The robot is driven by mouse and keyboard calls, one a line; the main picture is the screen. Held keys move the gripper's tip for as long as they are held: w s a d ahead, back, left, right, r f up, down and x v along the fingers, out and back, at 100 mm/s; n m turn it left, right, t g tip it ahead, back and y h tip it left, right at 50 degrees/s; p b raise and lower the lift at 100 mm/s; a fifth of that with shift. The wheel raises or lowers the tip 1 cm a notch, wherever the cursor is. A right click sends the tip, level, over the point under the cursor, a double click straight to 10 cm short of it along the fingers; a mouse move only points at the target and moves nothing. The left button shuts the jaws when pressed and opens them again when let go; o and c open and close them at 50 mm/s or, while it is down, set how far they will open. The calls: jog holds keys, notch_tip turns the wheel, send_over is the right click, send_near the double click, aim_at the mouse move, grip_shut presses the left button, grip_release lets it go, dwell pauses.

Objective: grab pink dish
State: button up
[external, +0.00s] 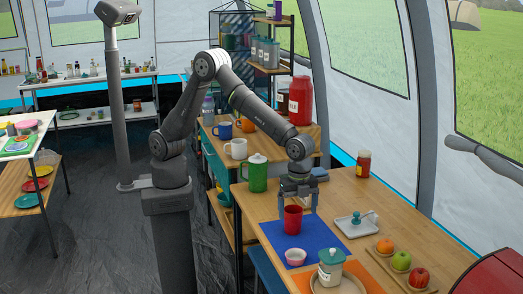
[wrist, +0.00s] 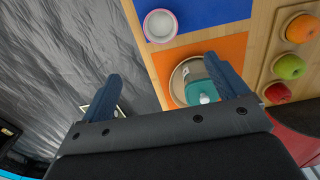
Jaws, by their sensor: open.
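The pink dish (external: 295,257) is a small round bowl with a pale inside. It sits on the blue mat (external: 330,234) near its front edge in the external view. In the wrist view the dish (wrist: 161,25) is at the top, beyond the fingertips. My gripper (external: 298,203) is open and empty, pointing down above the far part of the blue mat. In the wrist view my gripper (wrist: 162,70) shows its two fingers spread apart, with nothing between them. A red cup (external: 292,220) stands just below the fingers in the external view.
A jar with a teal lid (external: 330,266) stands on a plate on the orange mat (external: 366,277). A tray with several fruits (external: 401,262) lies to the right. A green lidded pitcher (external: 258,173) and a red jar (external: 364,164) stand farther back.

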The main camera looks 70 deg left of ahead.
jog(key=a+n+h, duration=0.1)
jog(key=a+h, duration=0.3)
jog(key=a, duration=0.3)
send_over(295, 250)
jog(key=s, duration=0.1)
jog(key=shift+n+t, duration=0.3)
jog(key=f, duration=1.1)
jog(key=shift+d+f, duration=0.35)
jog(key=shift+f, duration=0.05)
jog(key=shift+x, duration=2.8)
jog(key=shift+s+a, duration=0.1)
jog(key=shift+s, duration=0.1)
jog(key=c, duration=1.1)
